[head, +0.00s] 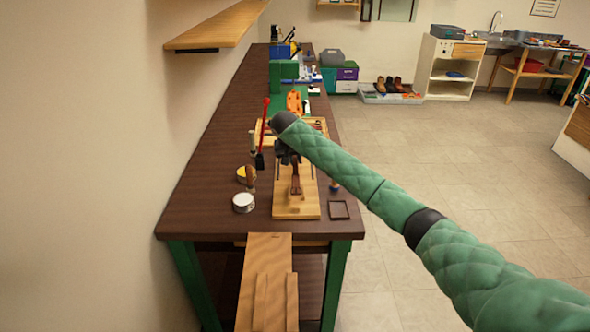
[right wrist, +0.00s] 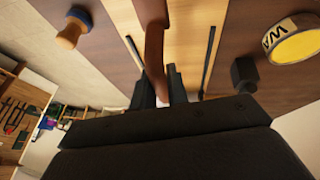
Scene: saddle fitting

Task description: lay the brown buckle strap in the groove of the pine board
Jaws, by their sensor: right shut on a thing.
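The pine board (head: 297,211) lies on the dark bench top, near its front end. It has a dark strip along each side, and these also show on the board in the right wrist view (right wrist: 185,30). My right gripper (head: 289,160) is above the board, shut on the brown buckle strap (head: 296,184). In the right wrist view the strap (right wrist: 153,45) runs out from between the fingertips (right wrist: 160,90) over the board. I cannot tell whether it touches the board. The groove and the buckle are not clear. My left gripper is out of view.
A white tin (head: 243,202) and a yellow tin (head: 241,174) stand left of the board. A small dark tray (head: 339,210) lies at its right. A red-handled tool (head: 265,120) stands behind. A wooden plank (head: 262,285) juts out below the bench front.

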